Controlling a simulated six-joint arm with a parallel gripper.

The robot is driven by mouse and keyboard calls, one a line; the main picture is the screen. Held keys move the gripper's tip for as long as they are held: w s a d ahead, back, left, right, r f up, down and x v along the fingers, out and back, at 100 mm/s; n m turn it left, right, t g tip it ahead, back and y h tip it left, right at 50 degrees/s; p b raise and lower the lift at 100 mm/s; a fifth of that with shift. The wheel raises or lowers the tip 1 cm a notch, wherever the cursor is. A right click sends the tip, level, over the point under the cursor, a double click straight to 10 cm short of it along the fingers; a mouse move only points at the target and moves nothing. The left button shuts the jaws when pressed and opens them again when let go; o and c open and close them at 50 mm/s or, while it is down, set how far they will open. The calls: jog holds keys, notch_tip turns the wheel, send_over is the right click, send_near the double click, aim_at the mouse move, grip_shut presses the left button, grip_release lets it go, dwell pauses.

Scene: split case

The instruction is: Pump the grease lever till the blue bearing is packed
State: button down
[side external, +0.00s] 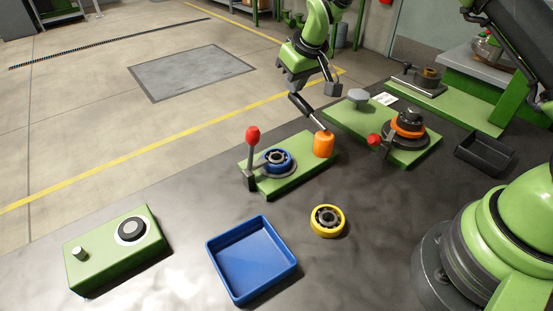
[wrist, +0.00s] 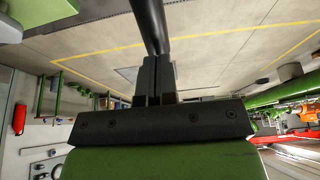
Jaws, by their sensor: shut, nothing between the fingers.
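The blue bearing (side external: 278,158) sits in a round grey seat on a green base plate (side external: 272,188) in the side external view. An orange cylinder (side external: 323,145) stands at the plate's right end. A lever (side external: 300,104) with a dark grip slopes up and left from its top. A red-knobbed lever (side external: 252,137) stands upright at the plate's left end. My gripper (side external: 290,89) is shut and empty, close to the upper end of the dark grip. In the wrist view, a dark rod (wrist: 150,22) shows by the closed fingertips (wrist: 154,78); contact is unclear. Grease in the bearing is too small to make out.
A second green plate holds an orange bearing (side external: 407,127) and a red knob (side external: 374,139). A yellow bearing (side external: 327,220), an empty blue tray (side external: 211,258), a green box (side external: 92,275) and a black tray (side external: 465,157) stand on the bench. Bare bench lies between them.

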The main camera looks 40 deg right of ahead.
aim_at(293, 97)
jog(key=shift+w+f, duration=0.15)
jog(key=shift+f, duration=1.95)
jog(key=shift+r, duration=0.15)
jog(key=shift+s+r, duration=0.2)
jog(key=shift+r, duration=2)
notch_tip(293, 97, up, 7)
jog(key=shift+s, duration=0.2)
